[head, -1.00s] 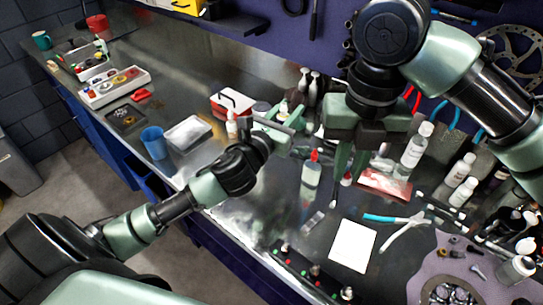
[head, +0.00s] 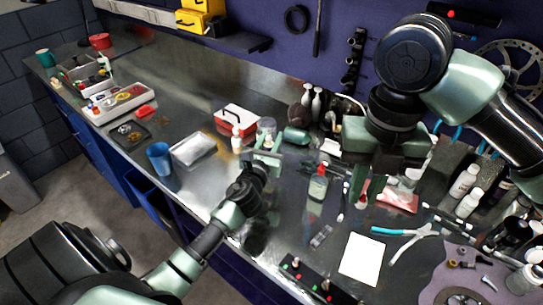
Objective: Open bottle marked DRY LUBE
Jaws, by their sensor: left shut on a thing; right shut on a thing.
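A clear bottle with a red cap (head: 318,184) stands upright on the bench between my grippers, apart from both. No label is readable, so I cannot tell which bottle is marked DRY LUBE. My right gripper (head: 363,185) points down, its fingers closed around a small red-topped thing (head: 363,192) just right of that bottle; its lower part is hard to make out. My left gripper (head: 268,158) is shut, left of the bottle; what it holds is hidden or too small to tell.
A blue cup (head: 159,158), a white tray (head: 194,149) and a red-and-white box (head: 236,119) stand at left. White bottles (head: 463,181) crowd the right. A green cylinder (head: 297,137) is behind my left gripper.

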